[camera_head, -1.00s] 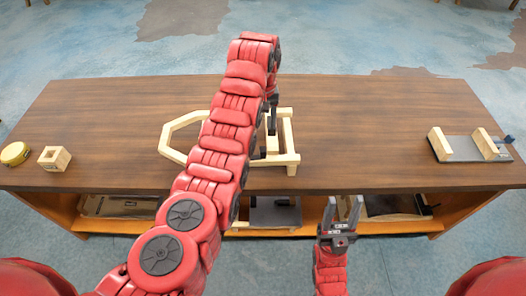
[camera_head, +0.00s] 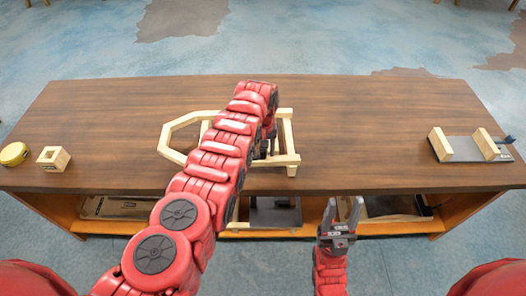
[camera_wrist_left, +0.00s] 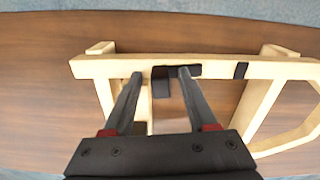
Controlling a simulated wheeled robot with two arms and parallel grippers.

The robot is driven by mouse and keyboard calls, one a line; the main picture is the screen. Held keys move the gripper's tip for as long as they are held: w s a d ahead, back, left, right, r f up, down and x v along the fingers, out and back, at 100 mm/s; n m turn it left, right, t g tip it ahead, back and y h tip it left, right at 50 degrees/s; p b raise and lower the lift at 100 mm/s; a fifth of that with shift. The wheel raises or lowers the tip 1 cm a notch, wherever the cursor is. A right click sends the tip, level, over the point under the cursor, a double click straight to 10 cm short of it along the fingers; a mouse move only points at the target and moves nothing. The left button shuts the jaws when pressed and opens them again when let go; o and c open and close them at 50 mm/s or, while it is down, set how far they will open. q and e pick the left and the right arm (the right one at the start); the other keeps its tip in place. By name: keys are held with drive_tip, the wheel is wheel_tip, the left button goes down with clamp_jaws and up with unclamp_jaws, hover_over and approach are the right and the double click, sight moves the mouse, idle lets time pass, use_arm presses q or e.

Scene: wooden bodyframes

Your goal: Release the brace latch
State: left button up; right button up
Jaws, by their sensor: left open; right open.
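A pale wooden bodyframe (camera_head: 287,136) lies on the table near its middle, partly hidden behind my left arm. The left wrist view shows its long bar (camera_wrist_left: 110,67) with a black fitting (camera_wrist_left: 190,71), which may be the brace latch. A narrow black band (camera_wrist_left: 240,70) sits further right on that bar. My left gripper (camera_wrist_left: 161,73) is open, its fingertips at the bar on either side of part of the black fitting. I cannot tell whether they touch it. My right gripper (camera_head: 343,205) is open and empty in front of the table's front edge.
A yellow round object (camera_head: 14,153) and a hollow wooden block (camera_head: 54,158) are at the table's left end. A grey plate with wooden blocks (camera_head: 465,149) is at the right end. Bare tabletop (camera_head: 370,130) lies between. A shelf beneath holds dark items.

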use_arm(q)
clamp_jaws()
idle(0.3)
